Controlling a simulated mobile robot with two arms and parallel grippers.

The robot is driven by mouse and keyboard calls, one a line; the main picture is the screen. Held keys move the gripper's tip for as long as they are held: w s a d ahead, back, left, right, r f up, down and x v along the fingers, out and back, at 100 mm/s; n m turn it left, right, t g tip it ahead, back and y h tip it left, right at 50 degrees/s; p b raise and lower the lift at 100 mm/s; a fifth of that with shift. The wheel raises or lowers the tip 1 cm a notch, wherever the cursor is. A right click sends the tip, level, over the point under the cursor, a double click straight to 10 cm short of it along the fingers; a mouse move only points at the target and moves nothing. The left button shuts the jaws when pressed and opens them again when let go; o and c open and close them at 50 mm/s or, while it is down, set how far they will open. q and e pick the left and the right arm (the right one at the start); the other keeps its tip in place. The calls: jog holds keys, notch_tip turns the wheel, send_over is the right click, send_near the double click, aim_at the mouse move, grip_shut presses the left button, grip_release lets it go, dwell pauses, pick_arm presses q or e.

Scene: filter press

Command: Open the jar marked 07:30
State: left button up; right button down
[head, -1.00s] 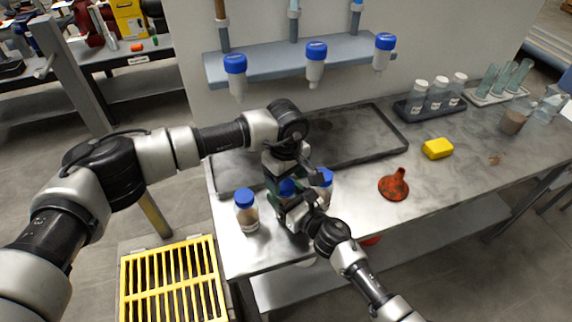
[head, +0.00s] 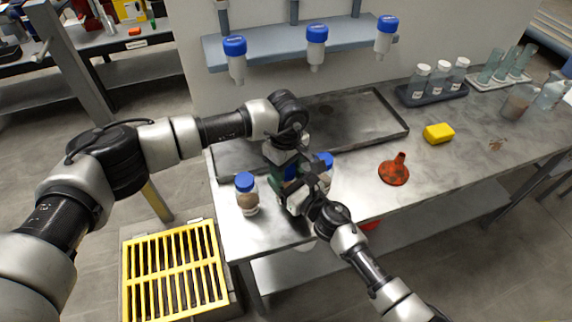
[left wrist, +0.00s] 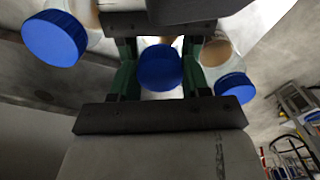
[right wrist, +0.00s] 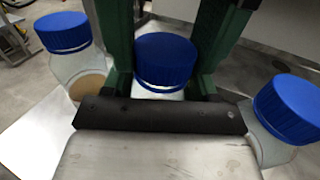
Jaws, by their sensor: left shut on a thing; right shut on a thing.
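Three jars with blue lids stand in a row at the near left of the metal bench. The left one (head: 247,200) and the right one (head: 327,161) stand free. The middle jar is largely hidden by my grippers in the head view; its blue lid (left wrist: 160,68) shows between green fingers in the left wrist view and also in the right wrist view (right wrist: 165,60). My left gripper (head: 287,172) comes from above and is shut on this lid. My right gripper (head: 298,190) comes from the near side and is shut on the same jar, lower down. I cannot read any time marks.
A dark shallow tray (head: 392,118) lies behind the jars. A red funnel (head: 395,172) and a yellow block (head: 438,133) lie to the right. A rack of white-capped bottles (head: 436,98) stands farther back. A yellow grate (head: 172,270) is on the floor at left.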

pick_arm(q)
jog(key=n, duration=0.6)
jog(key=shift+w+r, duration=0.1)
jog(key=shift+r, duration=0.05)
pick_arm(e)
jog(key=shift+s+a, duration=0.2)
jog(key=shift+a, duration=0.05)
pick_arm(q)
jog(key=o, duration=1)
pick_arm(e)
jog(key=shift+w+d, duration=0.1)
jog(key=shift+w+d, duration=0.1)
jog(key=shift+d, duration=0.05)
pick_arm(q)
jog(key=shift+s, duration=0.2)
jog(key=shift+w+r, duration=0.1)
jog(key=shift+r, duration=2.1)
pick_arm(e)
jog(key=shift+c, duration=1.1)
grip_release()
